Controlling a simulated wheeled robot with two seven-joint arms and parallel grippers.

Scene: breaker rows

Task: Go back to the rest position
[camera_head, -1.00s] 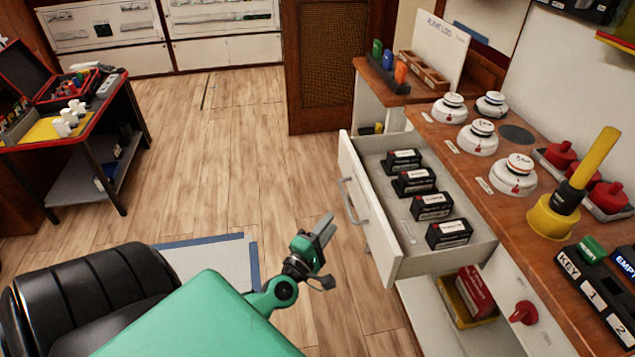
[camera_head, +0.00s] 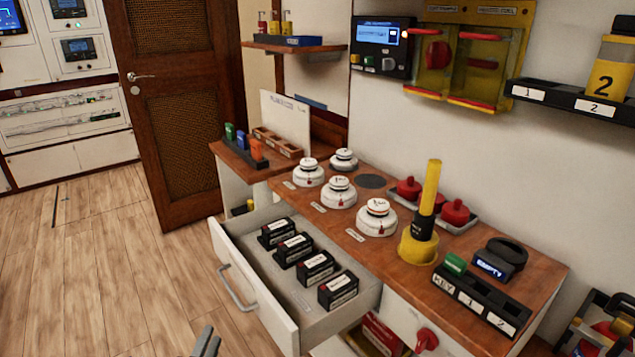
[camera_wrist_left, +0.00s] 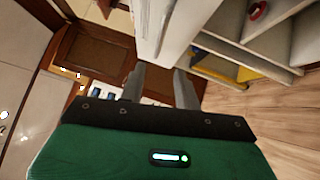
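My left gripper (camera_head: 207,343) shows only its grey fingertips at the bottom edge of the head view, in front of the open drawer and apart from it. In the left wrist view its two fingers (camera_wrist_left: 159,85) stand apart with nothing between them, so it is open and empty. The rest of the left arm is out of the head view. My right gripper is in neither view.
The drawer (camera_head: 255,303) stands pulled out with several black batteries (camera_head: 317,267) in it. Above is a wooden counter (camera_head: 335,229) with white detectors (camera_head: 377,217) and a yellow-and-black tool (camera_head: 428,205). The wooden floor (camera_head: 95,265) at left is clear.

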